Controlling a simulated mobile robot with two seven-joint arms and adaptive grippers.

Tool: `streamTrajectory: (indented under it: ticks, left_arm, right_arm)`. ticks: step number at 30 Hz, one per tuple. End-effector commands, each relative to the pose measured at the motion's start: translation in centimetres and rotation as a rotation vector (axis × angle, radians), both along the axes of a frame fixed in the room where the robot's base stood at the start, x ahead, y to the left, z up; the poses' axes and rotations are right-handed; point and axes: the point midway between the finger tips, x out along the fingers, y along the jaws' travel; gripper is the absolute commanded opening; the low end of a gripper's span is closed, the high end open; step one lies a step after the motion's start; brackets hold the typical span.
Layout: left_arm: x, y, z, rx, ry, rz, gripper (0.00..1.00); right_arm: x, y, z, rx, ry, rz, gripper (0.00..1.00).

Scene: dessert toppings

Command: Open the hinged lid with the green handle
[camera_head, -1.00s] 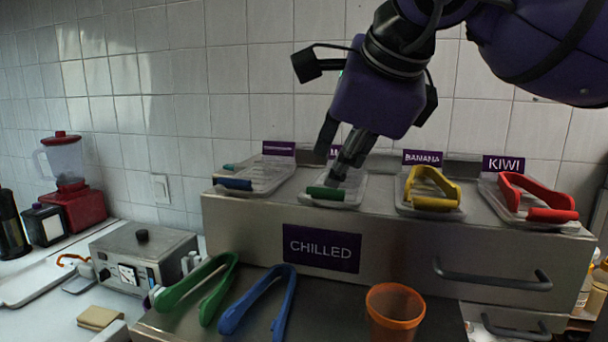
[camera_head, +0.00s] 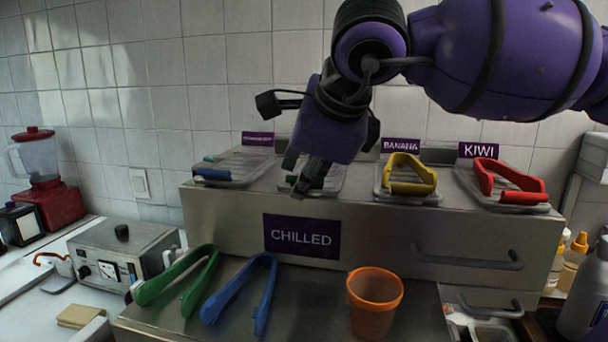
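The clear lid with the green handle (camera_head: 318,183) lies closed on the chilled counter, second from the left. My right gripper (camera_head: 297,180) comes from the upper right and hangs over this lid, pointing down. Its two dark fingers show apart, with nothing seen between them. One fingertip reaches down in front of the green handle and hides its left part. I cannot tell whether it touches the handle or lid. My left gripper is not in view.
Lids with a blue handle (camera_head: 212,174), a yellow handle (camera_head: 412,188) and a red handle (camera_head: 522,198) flank it. Green tongs (camera_head: 180,277), blue tongs (camera_head: 240,292) and an orange cup (camera_head: 374,302) stand in front, below the CHILLED sign (camera_head: 302,235).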

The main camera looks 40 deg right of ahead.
Motion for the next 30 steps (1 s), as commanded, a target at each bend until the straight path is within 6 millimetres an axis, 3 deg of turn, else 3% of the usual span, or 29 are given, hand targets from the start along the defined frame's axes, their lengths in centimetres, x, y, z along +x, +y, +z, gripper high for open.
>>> streamTrajectory:
  ticks: [1,7,20,26,30]
  left_arm:
    - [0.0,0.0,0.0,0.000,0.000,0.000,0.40]
    - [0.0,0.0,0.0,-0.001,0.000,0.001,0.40]
    - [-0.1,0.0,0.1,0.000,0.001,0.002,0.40]
    - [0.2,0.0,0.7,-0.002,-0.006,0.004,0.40]
    - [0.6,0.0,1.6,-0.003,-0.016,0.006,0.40]
  right_arm:
    - [0.0,0.0,0.0,0.000,0.000,0.000,0.25]
    - [0.0,0.0,0.0,0.000,0.000,0.000,0.00]
    - [-0.1,0.0,0.1,0.010,0.007,-0.002,0.00]
    - [-0.2,-0.2,1.5,0.055,0.042,-0.006,0.00]
    - [-0.4,-0.7,3.4,0.119,0.093,-0.009,0.00]
